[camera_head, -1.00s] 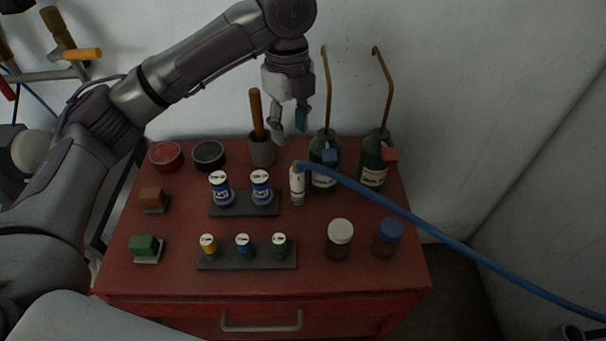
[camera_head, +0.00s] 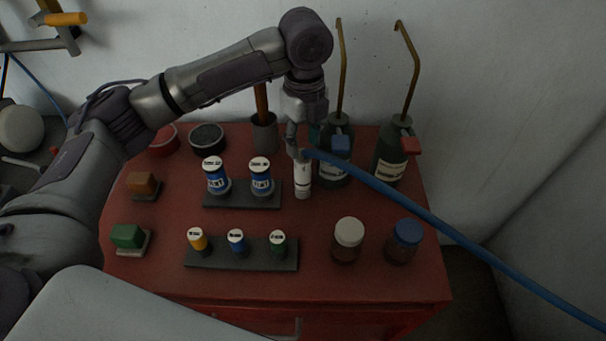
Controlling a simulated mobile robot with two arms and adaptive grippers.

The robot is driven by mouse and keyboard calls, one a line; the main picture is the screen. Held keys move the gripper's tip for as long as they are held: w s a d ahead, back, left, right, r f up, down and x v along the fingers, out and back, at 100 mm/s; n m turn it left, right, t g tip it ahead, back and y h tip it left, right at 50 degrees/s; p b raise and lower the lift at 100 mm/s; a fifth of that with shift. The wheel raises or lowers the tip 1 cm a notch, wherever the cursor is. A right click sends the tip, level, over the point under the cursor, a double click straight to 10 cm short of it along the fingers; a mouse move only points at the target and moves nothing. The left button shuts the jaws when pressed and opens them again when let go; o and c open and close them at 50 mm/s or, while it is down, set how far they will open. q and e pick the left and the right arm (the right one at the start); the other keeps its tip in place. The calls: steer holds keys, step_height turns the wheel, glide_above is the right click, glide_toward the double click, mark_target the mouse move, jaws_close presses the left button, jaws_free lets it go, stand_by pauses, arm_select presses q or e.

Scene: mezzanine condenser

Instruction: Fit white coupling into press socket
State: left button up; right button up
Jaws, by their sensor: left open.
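The white coupling (camera_head: 303,182) stands roughly upright on the red cabinet top, with a blue hose (camera_head: 420,216) running from its upper end to the lower right. My left gripper (camera_head: 299,152) is open at the top of the coupling, its fingers pointing down. One finger shows just left of the coupling's upper end; the other is hard to make out against the dark bottle behind. I cannot tell whether the fingers touch the coupling. I cannot make out a press socket. My right gripper is out of view.
Two dark oil bottles with long spouts (camera_head: 389,160) stand behind and right. A grey cup (camera_head: 264,134) with a wooden handle is behind left. Two jars (camera_head: 347,240) are front right.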

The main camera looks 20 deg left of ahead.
mark_target(304, 157)
arm_select(q)
step_height(304, 157, down, 2)
steer(key=shift+w+f, duration=0.15)
steer(key=shift+f, duration=0.1)
step_height(304, 157, down, 5)
steer(key=shift+r+p, duration=0.1)
steer(key=shift+p, duration=0.5)
jaws_close()
